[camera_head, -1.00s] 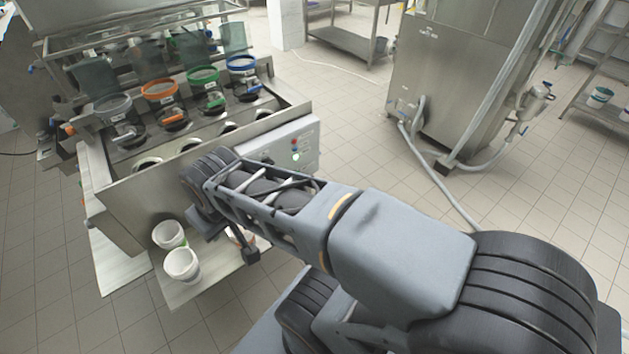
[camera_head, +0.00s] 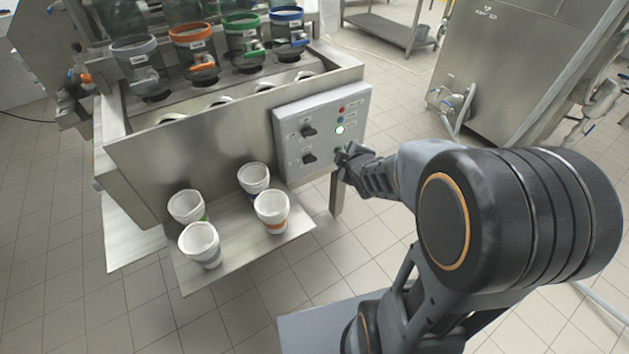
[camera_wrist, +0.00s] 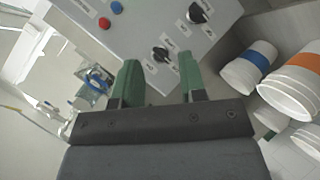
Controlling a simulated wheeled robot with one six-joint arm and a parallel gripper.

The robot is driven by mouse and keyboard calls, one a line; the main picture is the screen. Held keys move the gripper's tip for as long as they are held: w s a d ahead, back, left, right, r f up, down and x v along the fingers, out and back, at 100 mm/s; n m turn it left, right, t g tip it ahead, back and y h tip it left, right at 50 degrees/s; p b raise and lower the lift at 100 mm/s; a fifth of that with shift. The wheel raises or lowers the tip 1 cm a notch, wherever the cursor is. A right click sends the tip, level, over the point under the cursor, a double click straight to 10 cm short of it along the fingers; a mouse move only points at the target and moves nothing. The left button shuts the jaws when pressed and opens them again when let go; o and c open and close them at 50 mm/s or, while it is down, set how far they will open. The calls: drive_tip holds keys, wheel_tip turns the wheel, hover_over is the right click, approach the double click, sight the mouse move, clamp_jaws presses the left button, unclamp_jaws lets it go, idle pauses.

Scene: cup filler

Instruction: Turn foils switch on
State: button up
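The grey control panel (camera_head: 292,117) is on the front of the steel machine. In the head view, an upper black rotary switch (camera_head: 309,131) and a lower one (camera_head: 309,158) show at its left. My gripper (camera_head: 346,162) appears at its lower right edge and hides that corner. In the wrist view, my gripper (camera_wrist: 160,80) is open and empty, its two green fingers apart. One rotary switch (camera_wrist: 160,53) shows between and beyond the fingertips, apparently untouched. Another switch (camera_wrist: 197,12) lies further up. The labels are too small to read, so I cannot tell which switch is foils.
A red button (camera_head: 341,109), a blue button (camera_head: 340,120) and a bright round light (camera_head: 340,130) are at the panel's right. Several white cups, one with an orange band (camera_head: 271,211), stand on a shelf (camera_head: 240,258) below. Open floor lies right of the machine.

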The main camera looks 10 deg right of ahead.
wheel_tip(320, 180, down, 9)
drive_tip(key=w+n+t+y+b, duration=0.2)
drive_tip(key=n+b, duration=0.3)
drive_tip(key=n+t+y+b, duration=0.3)
drive_tip(key=n+y+b, duration=0.1)
drive_tip(key=n, duration=0.1)
approach(312, 162)
drive_tip(key=b+x, duration=0.1)
drive_tip(key=x, duration=0.9)
clamp_jaws()
